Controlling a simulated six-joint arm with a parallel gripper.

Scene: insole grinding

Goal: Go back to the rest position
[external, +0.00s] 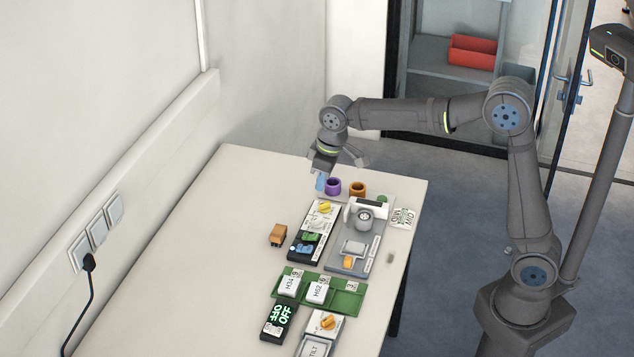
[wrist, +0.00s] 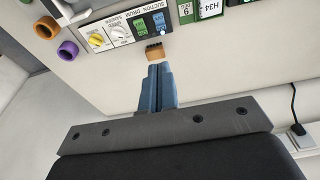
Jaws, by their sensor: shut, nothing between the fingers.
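My gripper (external: 321,182) is at the far end of the table, in the air beside the purple ring in the external view. In the wrist view its blue fingers (wrist: 158,78) are together with nothing between them. The fingers point toward the table, with a small orange-brown block (wrist: 155,52) just beyond the tips in that picture. The same block stands on the bare table left of the dark control panel in the external view (external: 278,235).
The table (external: 200,240) carries a control panel (external: 314,232), a grey grinding unit (external: 345,262), a green tray (external: 346,301) with labelled boxes, an OFF display (external: 279,321), a purple ring (external: 333,186) and an orange ring (external: 358,188). The table's left half is clear.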

